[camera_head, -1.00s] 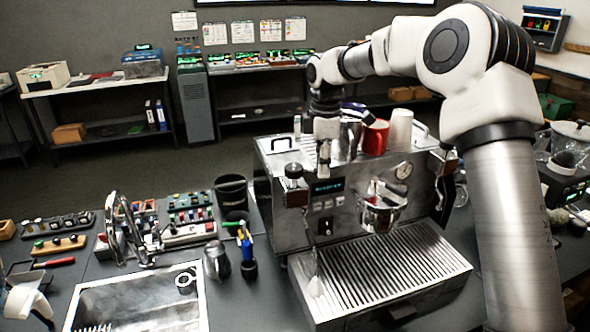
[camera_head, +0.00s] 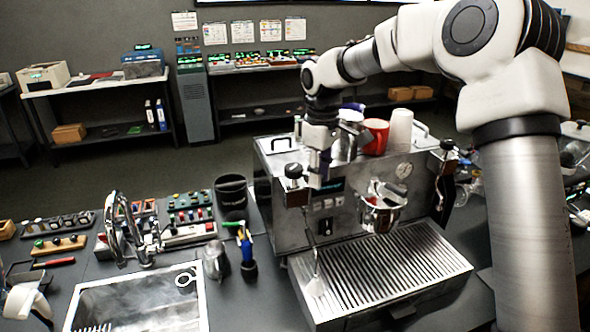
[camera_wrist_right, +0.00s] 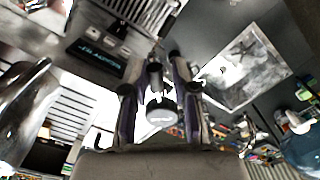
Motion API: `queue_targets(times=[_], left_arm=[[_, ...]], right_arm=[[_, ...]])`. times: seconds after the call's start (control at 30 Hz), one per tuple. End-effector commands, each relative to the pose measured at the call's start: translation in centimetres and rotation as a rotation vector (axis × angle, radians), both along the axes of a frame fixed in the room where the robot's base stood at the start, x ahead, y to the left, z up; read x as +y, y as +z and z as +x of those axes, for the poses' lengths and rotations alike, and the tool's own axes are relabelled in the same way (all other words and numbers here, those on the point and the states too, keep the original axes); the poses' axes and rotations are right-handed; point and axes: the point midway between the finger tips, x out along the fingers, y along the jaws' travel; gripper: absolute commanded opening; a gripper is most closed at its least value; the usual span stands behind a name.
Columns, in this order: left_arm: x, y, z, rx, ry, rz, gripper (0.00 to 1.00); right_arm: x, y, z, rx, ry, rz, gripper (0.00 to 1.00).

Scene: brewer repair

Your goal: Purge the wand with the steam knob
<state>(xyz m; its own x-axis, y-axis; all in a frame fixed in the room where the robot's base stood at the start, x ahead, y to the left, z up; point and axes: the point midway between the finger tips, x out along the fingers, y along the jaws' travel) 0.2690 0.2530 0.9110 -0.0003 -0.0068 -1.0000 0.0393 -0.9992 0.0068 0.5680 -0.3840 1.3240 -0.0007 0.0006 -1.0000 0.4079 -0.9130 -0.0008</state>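The espresso machine (camera_head: 330,207) stands on the counter. Its black steam knob (camera_head: 293,171) sticks out at the upper left of the front, and the thin steam wand (camera_head: 316,264) hangs below, its tip over the drip tray. My right gripper (camera_head: 317,182) points down just right of the knob in the head view. In the right wrist view my right gripper (camera_wrist_right: 157,75) has its two fingers apart, with the knob (camera_wrist_right: 161,108) between them in the picture; contact cannot be told. A white and dark part that looks like my left gripper (camera_head: 28,303) is cut off at the lower left.
A portafilter (camera_head: 381,208) sits in the machine's front. A red mug (camera_head: 375,136), a white cup stack (camera_head: 400,130) and a metal pitcher stand on top. The slatted drip tray (camera_head: 440,250) is clear. A steel pitcher (camera_head: 215,260) and a black canister (camera_head: 231,192) stand left.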

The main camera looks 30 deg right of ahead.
Motion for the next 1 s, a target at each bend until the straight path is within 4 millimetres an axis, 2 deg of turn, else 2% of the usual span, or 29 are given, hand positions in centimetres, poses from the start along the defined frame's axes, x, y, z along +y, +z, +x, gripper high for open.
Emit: queue_targets(times=[0.67, 0.83, 0.87, 0.9, 1.0], left_arm=[[0.0, 0.0, 0.0, 0.000, 0.000, 0.000, 0.40], [0.0, 0.0, 0.0, 0.000, 0.000, 0.000, 0.40], [0.0, 0.0, 0.0, 0.000, 0.000, 0.000, 0.40], [0.0, 0.0, 0.0, 0.000, 0.000, 0.000, 0.40], [0.0, 0.0, 0.0, 0.000, 0.000, 0.000, 0.40]], right_arm=[[4.3, 0.0, -0.6, 0.000, -0.649, -0.002, 0.27], [4.4, 0.0, -0.6, -0.001, -0.672, 0.000, 0.27], [4.4, 0.0, -0.6, 0.000, -0.672, 0.000, 0.34], [4.4, 0.0, -0.6, 0.000, -0.672, 0.000, 0.47], [4.4, 0.0, -0.6, 0.000, -0.671, 0.000, 0.48]])
